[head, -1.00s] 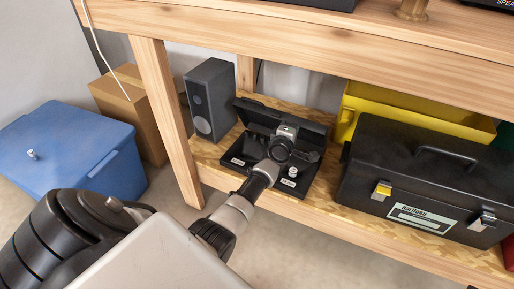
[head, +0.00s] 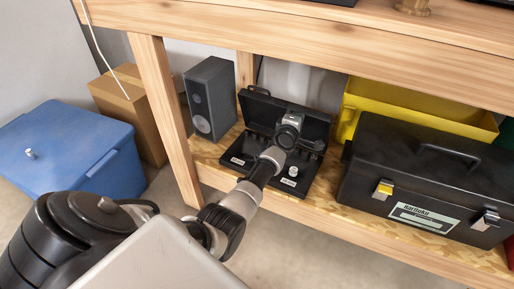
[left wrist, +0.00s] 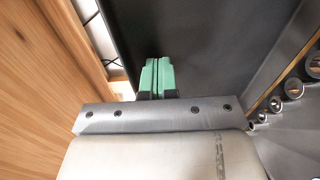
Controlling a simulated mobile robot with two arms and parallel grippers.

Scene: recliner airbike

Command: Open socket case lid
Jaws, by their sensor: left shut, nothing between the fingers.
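The black socket case (head: 264,176) sits on the lower shelf, its lid (head: 318,123) standing open at the back. Sockets and fittings show in its base. My left gripper (head: 292,118) reaches over the case from the front, its fingers in front of the lid's inner side. In the left wrist view the green fingertips (left wrist: 157,77) are shut together with nothing between them, against the dark lid (left wrist: 205,45). Whether they touch the lid I cannot tell. Metal sockets (left wrist: 293,88) show at the right there. My right gripper is out of view.
A grey speaker (head: 211,99) stands left of the case. A black toolbox (head: 425,180) stands close on its right, with a yellow bin (head: 420,107) behind. The wooden bench top (head: 300,45) overhangs the shelf. A blue box (head: 75,150) stands on the floor at left.

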